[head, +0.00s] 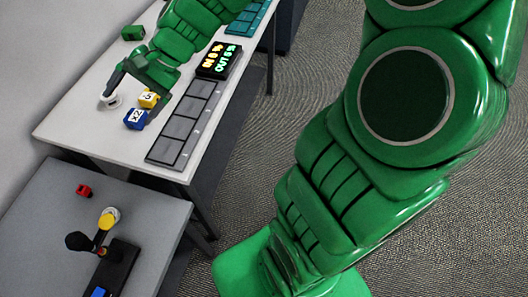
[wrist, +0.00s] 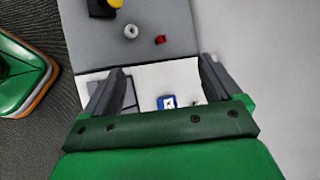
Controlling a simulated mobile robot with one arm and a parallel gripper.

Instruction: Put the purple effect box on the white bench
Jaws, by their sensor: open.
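No purple effect box can be made out in either view. The white bench (head: 85,118) runs along the wall in the head view, and part of it shows in the wrist view (wrist: 150,76). My gripper (wrist: 161,68) is open and empty above this bench, its dark fingers spread apart. A blue box (wrist: 167,101) with a white label lies beyond the gap between them; in the head view it is the blue box (head: 135,119) beside a yellow box (head: 149,99). My arm hides part of the bench.
A green box (head: 132,33) stands near the wall. A dark panel with lit text (head: 218,60) and a grey sectioned tray (head: 185,125) line the bench edge. The lower grey bench (head: 60,215) holds a red box (head: 83,190) and a black-and-yellow item (head: 107,218).

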